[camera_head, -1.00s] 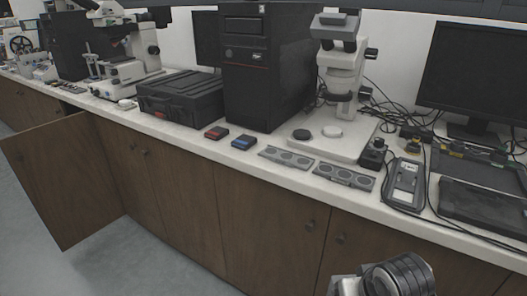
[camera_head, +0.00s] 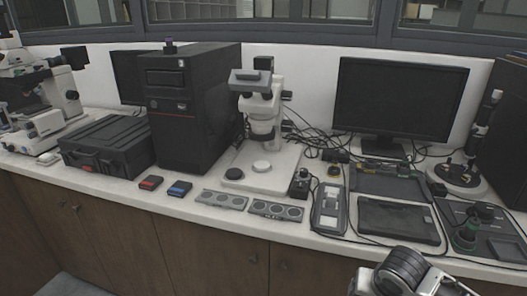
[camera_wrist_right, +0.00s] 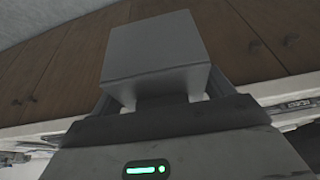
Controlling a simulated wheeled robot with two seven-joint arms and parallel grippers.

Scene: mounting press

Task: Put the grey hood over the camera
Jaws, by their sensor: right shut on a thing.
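The grey hood (camera_wrist_right: 155,50) is a plain, box-shaped piece. In the right wrist view it fills the upper middle, between the fingers of my right gripper (camera_wrist_right: 160,100), which is shut on it. The hood is clear of the bench, in front of the wooden cabinet doors. In the head view only part of my right arm shows at the bottom right; the hood is out of that picture. A small black block, which may be the camera (camera_head: 263,63), sits on top of the white stereo microscope (camera_head: 262,110). My left gripper is not in view.
The white bench (camera_head: 105,188) holds a black computer tower (camera_head: 180,125) left of the microscope and a monitor (camera_head: 400,100) to its right. A black case (camera_head: 105,148), grey plates (camera_head: 222,199), a handheld meter (camera_head: 328,207) and loose cables crowd the bench. The air before it is free.

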